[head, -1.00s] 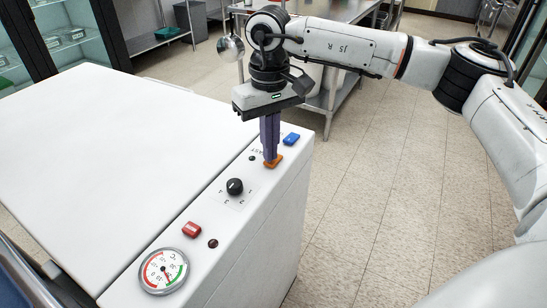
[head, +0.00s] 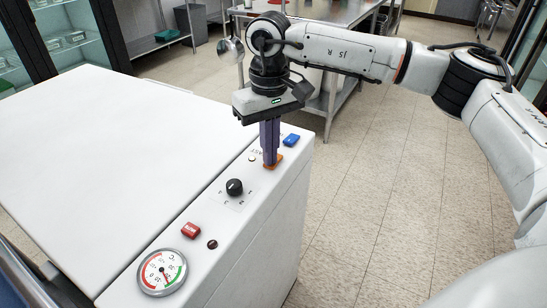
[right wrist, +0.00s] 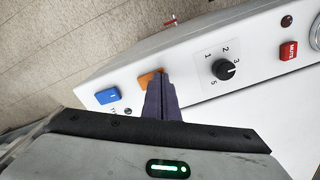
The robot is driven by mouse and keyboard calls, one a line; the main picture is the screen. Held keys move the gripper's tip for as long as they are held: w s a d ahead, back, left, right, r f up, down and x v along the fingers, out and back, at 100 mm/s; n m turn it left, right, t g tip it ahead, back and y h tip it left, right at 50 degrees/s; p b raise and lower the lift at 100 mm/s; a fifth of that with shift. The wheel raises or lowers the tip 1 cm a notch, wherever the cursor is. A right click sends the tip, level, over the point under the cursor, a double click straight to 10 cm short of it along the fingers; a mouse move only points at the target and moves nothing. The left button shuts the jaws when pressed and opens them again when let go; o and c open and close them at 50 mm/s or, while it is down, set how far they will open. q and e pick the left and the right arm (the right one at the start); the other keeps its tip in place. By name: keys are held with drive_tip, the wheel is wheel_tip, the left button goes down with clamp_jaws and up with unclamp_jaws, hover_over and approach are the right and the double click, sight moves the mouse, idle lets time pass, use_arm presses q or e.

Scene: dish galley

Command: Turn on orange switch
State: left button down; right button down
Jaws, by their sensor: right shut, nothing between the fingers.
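The orange switch (head: 279,160) sits on the white control panel, near the panel's outer edge. My right gripper (head: 271,165) is shut and empty. It points straight down, with its purple fingertips at the switch, hiding part of it and seeming to touch it. In the right wrist view, the orange switch (right wrist: 147,79) shows beside the tips of the shut fingers (right wrist: 157,75). A small round lamp (head: 252,159) next to the switch looks pale and bright in the head view. My left gripper is not in view.
A blue switch (head: 291,140) lies just beyond the orange one. A black knob (head: 234,187), a red MUTE switch (head: 191,230), a dark red lamp (head: 212,244) and a round gauge (head: 162,273) line the panel. A broad white lid (head: 110,160) lies left; floor is open at right.

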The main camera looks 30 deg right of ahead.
wheel_tip(320, 180, up, 7)
drive_tip(key=p, duration=0.5)
drive_tip(key=shift+f, duration=0.15)
idle(0.4)
